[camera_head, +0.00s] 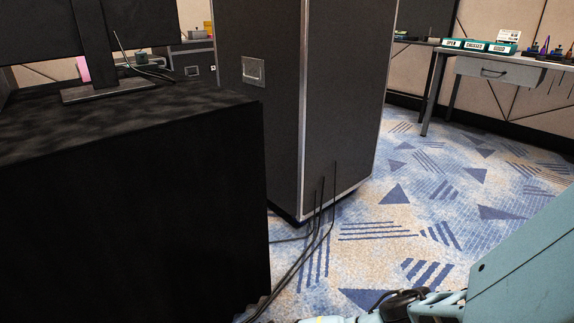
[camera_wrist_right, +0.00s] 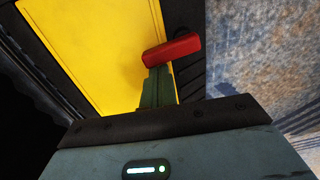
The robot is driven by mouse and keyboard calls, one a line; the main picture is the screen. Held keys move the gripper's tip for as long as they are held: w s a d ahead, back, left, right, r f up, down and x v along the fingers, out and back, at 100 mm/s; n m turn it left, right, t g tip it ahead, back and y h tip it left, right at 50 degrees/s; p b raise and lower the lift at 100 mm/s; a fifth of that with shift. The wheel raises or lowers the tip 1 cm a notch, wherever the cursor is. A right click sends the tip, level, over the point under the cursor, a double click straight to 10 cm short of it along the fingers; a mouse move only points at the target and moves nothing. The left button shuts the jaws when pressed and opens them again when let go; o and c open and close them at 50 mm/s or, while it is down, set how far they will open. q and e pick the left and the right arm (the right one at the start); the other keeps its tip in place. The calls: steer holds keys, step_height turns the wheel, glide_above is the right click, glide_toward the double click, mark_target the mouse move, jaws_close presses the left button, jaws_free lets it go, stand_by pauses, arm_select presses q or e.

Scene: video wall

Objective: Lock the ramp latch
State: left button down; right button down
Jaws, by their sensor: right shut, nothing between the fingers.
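A red handle (camera_wrist_right: 172,48), apparently the ramp latch, shows in the right wrist view, slightly tilted in front of a yellow panel (camera_wrist_right: 95,45) with a black ribbed frame. My right gripper (camera_wrist_right: 158,80) is shut and empty. Its greenish fingers point at the red handle, and their tips overlap its underside in the picture. I cannot tell whether they touch it. In the head view neither the handle nor the yellow panel shows. My left gripper is in neither view.
Patterned blue carpet (camera_head: 430,215) is open at the right. A tall dark case (camera_head: 335,100) stands mid-view, with thin black cables (camera_head: 310,240) before it. A black cabinet (camera_head: 130,210) fills the left. A table with trays (camera_head: 500,68) stands at the back right.

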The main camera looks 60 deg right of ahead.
steer(key=shift+r, duration=0.1)
step_height(320, 180, up, 3)
steer(key=p, duration=0.3)
steer(key=shift+r+p, duration=1.95)
steer(key=shift+p, duration=0.05)
